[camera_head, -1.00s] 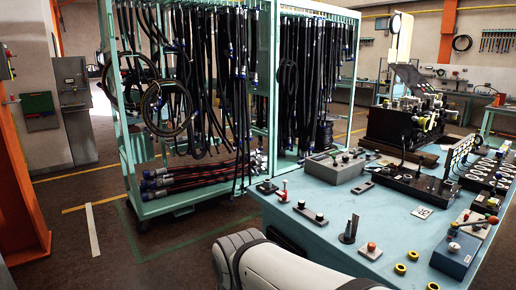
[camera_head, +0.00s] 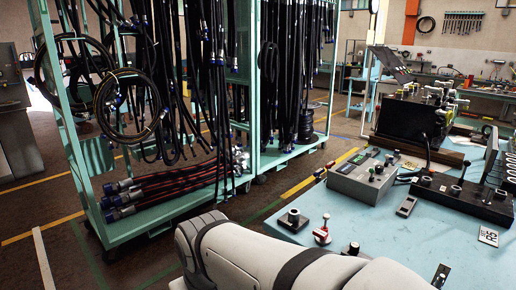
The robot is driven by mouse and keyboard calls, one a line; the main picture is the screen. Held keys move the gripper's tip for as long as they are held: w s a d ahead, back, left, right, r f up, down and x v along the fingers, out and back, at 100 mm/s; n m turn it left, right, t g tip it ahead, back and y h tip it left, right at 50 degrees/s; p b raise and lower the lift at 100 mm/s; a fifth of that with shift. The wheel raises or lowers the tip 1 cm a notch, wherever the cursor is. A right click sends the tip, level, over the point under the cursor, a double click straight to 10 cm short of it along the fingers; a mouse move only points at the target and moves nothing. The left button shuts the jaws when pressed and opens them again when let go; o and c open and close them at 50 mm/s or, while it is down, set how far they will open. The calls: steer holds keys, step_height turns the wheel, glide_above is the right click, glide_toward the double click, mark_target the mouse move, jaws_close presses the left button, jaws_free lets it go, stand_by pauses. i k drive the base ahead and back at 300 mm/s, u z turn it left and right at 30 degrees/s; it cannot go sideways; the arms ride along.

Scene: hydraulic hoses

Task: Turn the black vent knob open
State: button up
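The frames do not show for sure which part is the black vent knob. Candidates on the light blue bench (camera_head: 330,205) are a black knob on a small plate (camera_head: 293,217) near the left edge and another small dark knob (camera_head: 353,248) close to my arm. A red-topped lever (camera_head: 322,233) stands between them. A black block with round knobs (camera_head: 465,198) lies at the right. My pale arm crosses the bottom of the view and covers the bench's near part. My gripper is out of view.
A grey control box (camera_head: 362,178) and a small dark device (camera_head: 406,206) sit on the bench. A black machine (camera_head: 412,122) stands behind them. A green hose rack (camera_head: 75,160) stands left of the bench, with hoses (camera_head: 180,185) on its lower shelf. Floor shows between them.

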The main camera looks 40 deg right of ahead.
mark_target(379, 169)
steer(key=i, duration=0.9)
steer(key=z, duration=2.4)
steer(key=i, duration=0.5)
steer(key=u, duration=0.1)
